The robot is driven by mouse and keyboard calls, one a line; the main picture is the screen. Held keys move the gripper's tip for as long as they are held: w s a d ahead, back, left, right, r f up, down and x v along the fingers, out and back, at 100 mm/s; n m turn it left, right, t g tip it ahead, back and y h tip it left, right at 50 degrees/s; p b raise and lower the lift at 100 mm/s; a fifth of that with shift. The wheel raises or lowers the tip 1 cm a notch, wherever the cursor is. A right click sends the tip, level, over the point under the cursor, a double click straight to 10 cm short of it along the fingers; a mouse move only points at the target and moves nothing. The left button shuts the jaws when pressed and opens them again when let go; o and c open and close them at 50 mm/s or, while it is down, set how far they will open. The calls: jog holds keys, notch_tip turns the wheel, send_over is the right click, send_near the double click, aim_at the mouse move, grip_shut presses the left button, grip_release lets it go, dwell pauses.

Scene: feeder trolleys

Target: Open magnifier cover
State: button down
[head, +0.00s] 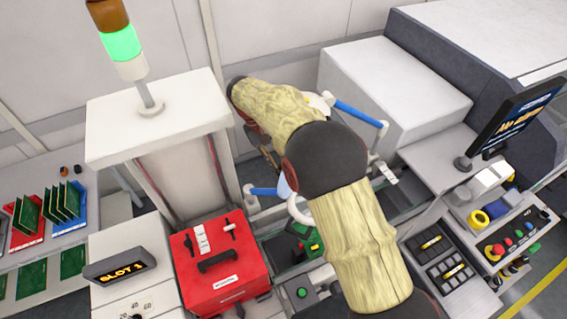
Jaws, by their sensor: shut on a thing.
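The magnifier's white ring (299,209) shows just left of my forearm, over the work area between the red case and the grey machine. A pale blue-white piece (284,186), seemingly its cover, rises at the ring's upper left, partly hidden by my arm's black joint. Blue magnifier arm sections show at the left (263,191) and at the upper right (358,112). My gripper (270,158) reaches down from the far end of my arm to this piece and is shut on it. The fingertips and exact contact are small and partly hidden.
A red case (219,262) with a black handle stands left of the magnifier, beside the slot sign (121,265). A white cabinet (160,125) with a green-lit signal lamp rises behind.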

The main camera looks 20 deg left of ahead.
jog(key=shift+s+f, duration=0.1)
jog(key=shift+f, duration=0.35)
jog(key=c, duration=2.1)
grip_release()
jog(key=o, duration=0.4)
jog(key=shift+a+r, duration=0.1)
jog(key=shift+r, duration=0.15)
jog(key=shift+o, duration=0.2)
jog(key=v, duration=0.7)
jog(key=shift+a+r, duration=0.2)
